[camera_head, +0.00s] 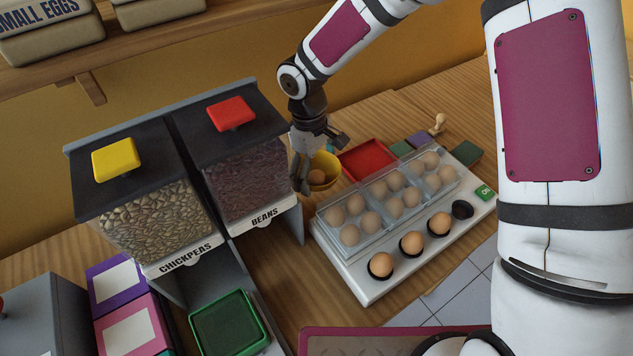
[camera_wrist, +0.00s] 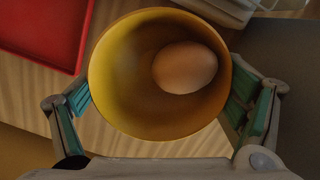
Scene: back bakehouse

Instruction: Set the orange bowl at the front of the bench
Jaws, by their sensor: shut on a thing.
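The orange bowl (camera_head: 324,172) looks yellow-orange and holds one brown egg (camera_head: 317,177). It is upright at the back of the bench, between the beans bin and the red tray. My gripper (camera_head: 316,162) is shut on the bowl, with a finger on each side. In the wrist view the bowl (camera_wrist: 125,100) fills the space between the pads, and the egg (camera_wrist: 185,67) lies inside it. I cannot tell whether the bowl touches the bench (camera_head: 275,262) or hangs just above it.
The chickpeas bin (camera_head: 150,225) and beans bin (camera_head: 247,180) stand left of the bowl. A white egg tester (camera_head: 350,275) with several eggs under clear covers lies to the right. A red tray (camera_head: 367,160) is behind it. A green tray (camera_head: 230,325) sits at front left.

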